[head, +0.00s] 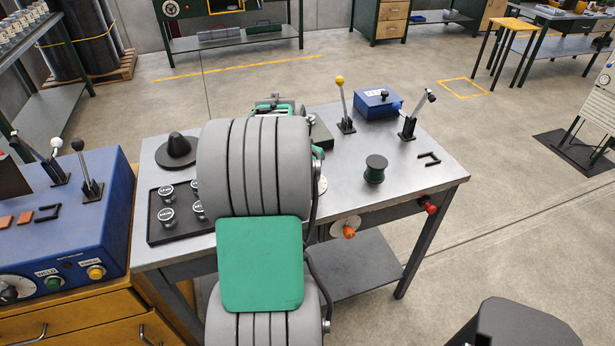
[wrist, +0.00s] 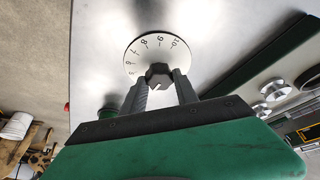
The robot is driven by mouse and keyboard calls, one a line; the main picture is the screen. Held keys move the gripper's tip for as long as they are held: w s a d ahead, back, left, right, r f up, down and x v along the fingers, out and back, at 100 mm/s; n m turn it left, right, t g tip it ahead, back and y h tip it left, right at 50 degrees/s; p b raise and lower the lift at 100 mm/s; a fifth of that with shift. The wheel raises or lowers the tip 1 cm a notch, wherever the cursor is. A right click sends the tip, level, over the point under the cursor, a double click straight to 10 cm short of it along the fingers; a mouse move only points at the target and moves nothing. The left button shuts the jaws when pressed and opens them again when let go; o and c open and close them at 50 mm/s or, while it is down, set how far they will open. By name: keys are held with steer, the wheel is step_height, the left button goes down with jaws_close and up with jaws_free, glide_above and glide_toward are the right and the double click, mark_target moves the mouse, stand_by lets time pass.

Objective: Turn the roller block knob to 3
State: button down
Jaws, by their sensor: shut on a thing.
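The knob (wrist: 158,71) is a dark grey piece at the middle of a white numbered dial (wrist: 137,50) in the wrist view. The dial lies on the bare metal tabletop. My gripper (wrist: 160,80) has its two grey fingers on either side of the knob and is shut on it. Numerals around 8 to 10 show along the dial's rim; the low numerals, including 3, are not readable, and I cannot tell which mark the knob points at. In the head view only the right edge of the white dial (head: 322,186) shows; my arm hides the knob and fingertips.
The workbench (head: 400,185) carries a green spool (head: 375,170), a yellow-tipped lever (head: 342,100), a blue box (head: 377,103), a black-tipped lever (head: 412,115) and a black tray (head: 165,222) of round pieces. An orange knob (head: 348,231) and red knob (head: 430,207) sit on its front edge.

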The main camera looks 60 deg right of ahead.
steer(key=shift+s+n+t+b, duration=0.1)
steer(key=shift+n+t+b, duration=0.3)
steer(key=shift+n, duration=0.6)
steer(key=c, duration=0.9)
jaws_free()
steer(key=shift+c, duration=0.2)
steer(key=v, duration=0.7)
steer(key=shift+r+b, duration=0.4)
steer(key=shift+b, duration=0.05)
steer(key=shift+a, duration=0.15)
